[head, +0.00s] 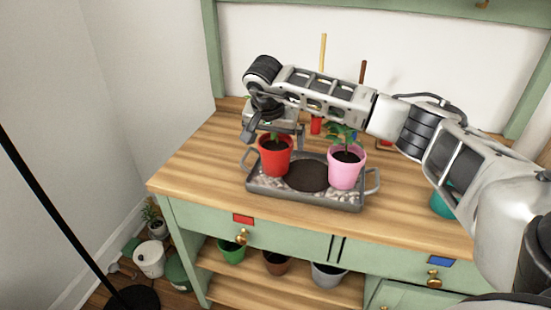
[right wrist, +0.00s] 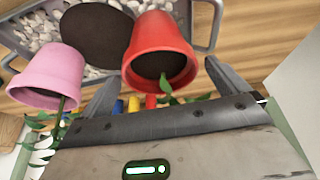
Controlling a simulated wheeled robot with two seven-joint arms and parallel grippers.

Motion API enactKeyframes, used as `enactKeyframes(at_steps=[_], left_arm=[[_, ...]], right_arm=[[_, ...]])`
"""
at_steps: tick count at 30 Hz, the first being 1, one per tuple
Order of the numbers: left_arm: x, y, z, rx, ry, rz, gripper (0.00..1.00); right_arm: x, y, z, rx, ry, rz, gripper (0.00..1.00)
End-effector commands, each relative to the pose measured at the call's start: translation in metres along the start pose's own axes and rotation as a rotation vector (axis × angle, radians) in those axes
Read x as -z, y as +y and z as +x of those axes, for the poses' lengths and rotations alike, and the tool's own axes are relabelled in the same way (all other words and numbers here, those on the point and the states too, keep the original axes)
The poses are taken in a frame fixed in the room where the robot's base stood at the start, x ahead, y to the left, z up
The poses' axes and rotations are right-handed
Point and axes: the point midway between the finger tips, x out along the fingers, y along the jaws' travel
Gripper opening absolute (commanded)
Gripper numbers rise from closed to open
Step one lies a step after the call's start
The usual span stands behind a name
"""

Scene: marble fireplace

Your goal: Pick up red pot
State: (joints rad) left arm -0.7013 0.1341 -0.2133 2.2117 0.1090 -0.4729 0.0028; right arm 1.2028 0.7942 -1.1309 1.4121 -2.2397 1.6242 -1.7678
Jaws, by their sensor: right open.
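The red pot (head: 275,160), with soil and a small green plant, stands upright at the left end of a grey tray (head: 318,202) on the wooden bench. My right gripper (head: 274,130) is open just above and behind the pot. In the right wrist view the red pot (right wrist: 160,48) shows inverted between the spread fingers. I cannot tell whether either touches. My left gripper is not in view.
A pink pot (head: 346,168) with a plant stands at the tray's right end, and a dark round soil patch (head: 307,176) lies between the pots. A teal pot (head: 441,206) is partly hidden by my right arm. The bench's front left is clear. Several pots sit on the shelf below.

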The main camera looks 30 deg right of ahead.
Motion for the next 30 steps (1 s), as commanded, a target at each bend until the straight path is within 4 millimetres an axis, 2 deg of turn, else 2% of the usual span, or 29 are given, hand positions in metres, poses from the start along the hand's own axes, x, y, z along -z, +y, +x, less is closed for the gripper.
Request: enactKeyframes(at_steps=[4, 11, 14, 19, 20, 30], left_arm=[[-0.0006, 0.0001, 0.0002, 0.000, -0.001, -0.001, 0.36], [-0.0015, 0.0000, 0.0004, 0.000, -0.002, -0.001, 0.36], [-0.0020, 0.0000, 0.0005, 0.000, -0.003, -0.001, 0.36], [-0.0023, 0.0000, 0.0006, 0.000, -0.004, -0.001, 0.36], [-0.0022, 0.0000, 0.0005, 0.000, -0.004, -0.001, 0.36], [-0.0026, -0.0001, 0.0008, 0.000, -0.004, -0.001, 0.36]], right_arm=[[-0.0008, -0.0001, 0.0135, 0.000, -0.001, 0.000, 0.99], [-0.0006, -0.0003, 0.0144, 0.001, 0.000, -0.001, 0.99], [-0.0006, -0.0003, 0.0142, 0.001, 0.000, -0.001, 0.74], [-0.0007, -0.0004, 0.0140, 0.001, 0.000, -0.001, 0.27], [0.0001, -0.0007, 0.0131, 0.003, 0.002, 0.000, 0.23], [0.0024, -0.0010, 0.0082, 0.005, 0.002, 0.001, 0.23]])
